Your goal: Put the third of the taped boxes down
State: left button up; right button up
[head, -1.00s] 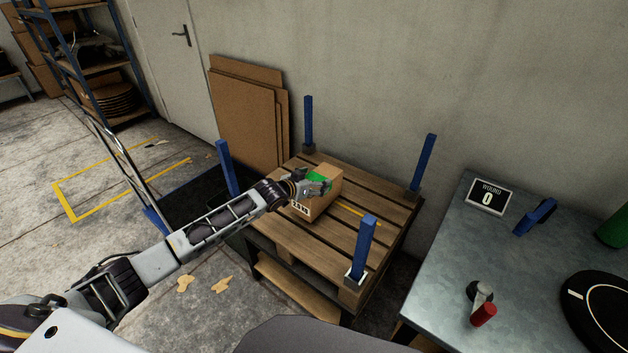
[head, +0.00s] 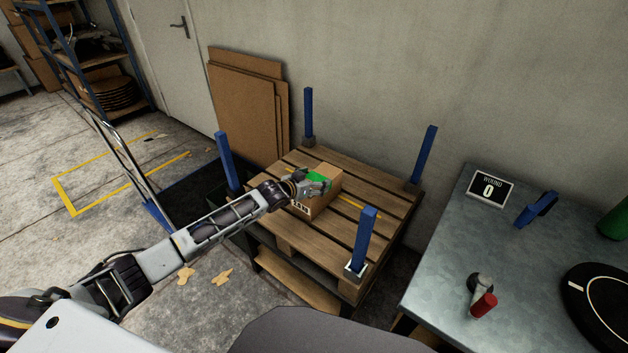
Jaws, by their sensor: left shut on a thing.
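A small brown cardboard box (head: 328,183) with green tape (head: 318,178) on top and a printed label on its near side is at the middle of the wooden pallet (head: 372,190). My left gripper (head: 316,188) is shut on this box at its upper left side. The box looks low over the slats; I cannot tell whether it touches them. A yellow line (head: 366,212) runs on the slats beside it. No other taped box shows on the pallet. My right gripper is not in view.
Blue posts stand at the pallet's corners, one at the near right (head: 362,240) and one at the left (head: 225,162). Flat cardboard sheets (head: 245,110) lean on the wall. A metal table (head: 445,260) with a sign and tools stands at the right.

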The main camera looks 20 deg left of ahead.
pick_arm(q)
jog(key=o, duration=1.8)
jog(key=shift+o, duration=1.1)
jog(key=shift+s, duration=0.1)
